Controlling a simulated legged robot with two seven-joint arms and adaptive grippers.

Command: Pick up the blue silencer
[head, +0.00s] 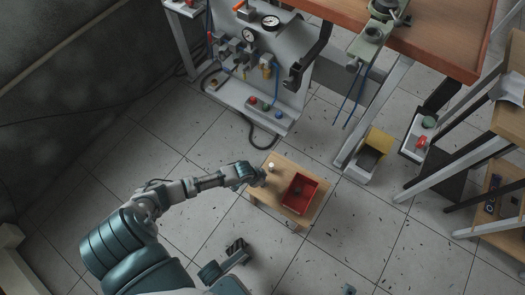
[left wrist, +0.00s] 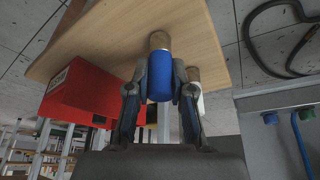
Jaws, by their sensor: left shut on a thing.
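The blue silencer (left wrist: 160,84) is a short blue cylinder with a bronze-coloured end. In the left wrist view it sits between the two fingers of my left gripper (left wrist: 161,92), which are shut on its blue body. Its bronze end points to the table top; I cannot tell whether it touches. In the head view my left gripper (head: 259,177) is at the left edge of the small wooden table (head: 277,208), and the blue silencer is hidden there.
A white silencer (head: 271,167) stands close to my left gripper; it is partly behind a finger in the left wrist view (left wrist: 199,99). A red bin (head: 300,193) stands on the table. A pneumatic panel (head: 262,60) stands behind. A yellow-and-grey bin (head: 370,155) is on the floor.

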